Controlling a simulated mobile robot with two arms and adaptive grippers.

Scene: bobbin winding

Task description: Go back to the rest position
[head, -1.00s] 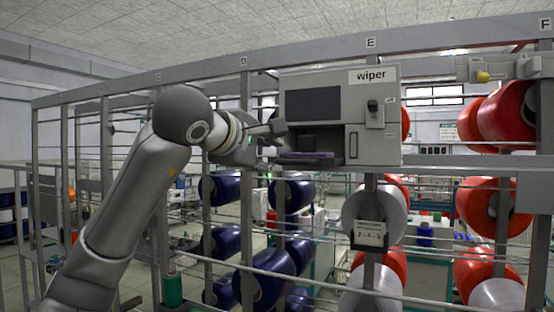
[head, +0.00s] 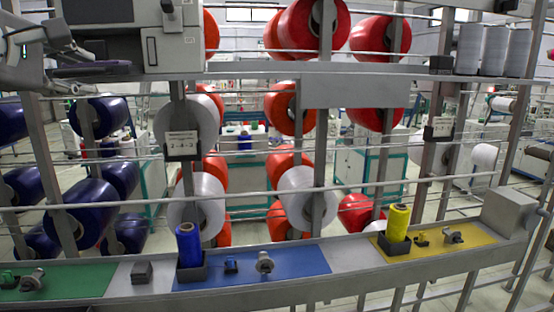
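My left gripper (head: 62,62) is at the upper left edge of the head view, in front of the grey wiper machine (head: 112,32). Its fingers look spread apart, and I see nothing held between them. The machine's dark tray (head: 92,69) is just beside the fingertips; I cannot tell whether they touch. Most of my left arm is cut off by the picture edge. My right gripper is not in view.
A metal ledge (head: 345,258) crosses the front, with green (head: 60,280), blue (head: 300,268) and yellow (head: 465,240) mats. A blue bobbin (head: 188,245) and a yellow bobbin (head: 398,222) stand there. Rails and large red, white and navy spools fill the rack behind.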

